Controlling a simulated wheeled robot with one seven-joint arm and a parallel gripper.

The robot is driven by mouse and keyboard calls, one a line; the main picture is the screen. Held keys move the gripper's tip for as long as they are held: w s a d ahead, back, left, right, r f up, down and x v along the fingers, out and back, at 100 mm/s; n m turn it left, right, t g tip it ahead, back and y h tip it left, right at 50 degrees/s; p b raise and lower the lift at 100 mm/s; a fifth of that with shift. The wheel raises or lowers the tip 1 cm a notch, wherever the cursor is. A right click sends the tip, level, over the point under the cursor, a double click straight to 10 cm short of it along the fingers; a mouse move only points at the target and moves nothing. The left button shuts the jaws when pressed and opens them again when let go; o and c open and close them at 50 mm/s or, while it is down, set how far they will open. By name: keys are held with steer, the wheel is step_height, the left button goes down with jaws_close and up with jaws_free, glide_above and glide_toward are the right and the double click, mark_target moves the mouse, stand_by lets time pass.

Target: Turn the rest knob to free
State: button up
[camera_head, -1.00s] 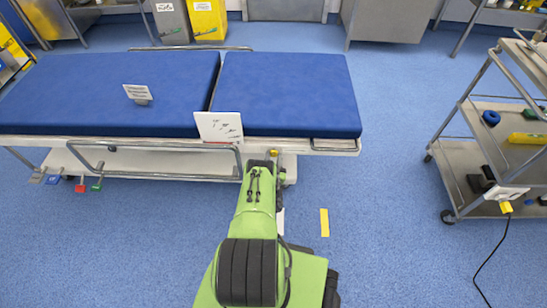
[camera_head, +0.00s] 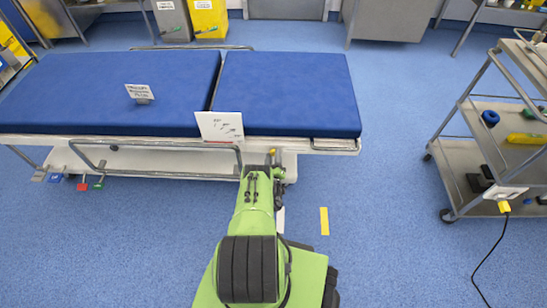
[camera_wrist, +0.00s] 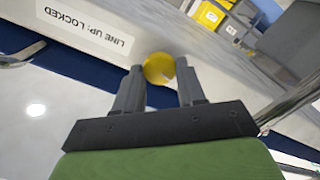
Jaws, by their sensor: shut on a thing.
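The yellow rest knob (camera_wrist: 157,67) sits at the edge of the table's pale side rail in the wrist view. My gripper (camera_wrist: 159,72) is closed around it, one grey finger on each side. A white label reading "LINE UP: LOCKED" (camera_wrist: 86,31) is on the rail to the left of the knob and appears upside down. The knob's pointer cannot be made out clearly.
A white card with small drawings (camera_head: 220,126) stands at the table edge just left of my gripper. A metal side rail (camera_head: 150,175) runs further left. A steel trolley (camera_head: 455,170) stands at the right. The floor between table and trolley is mostly clear.

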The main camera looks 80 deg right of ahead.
steer(key=shift+n, duration=1.2)
steer(key=o, duration=1.1)
steer(key=shift+c, duration=0.2)
steer(key=shift+w+f, duration=0.1)
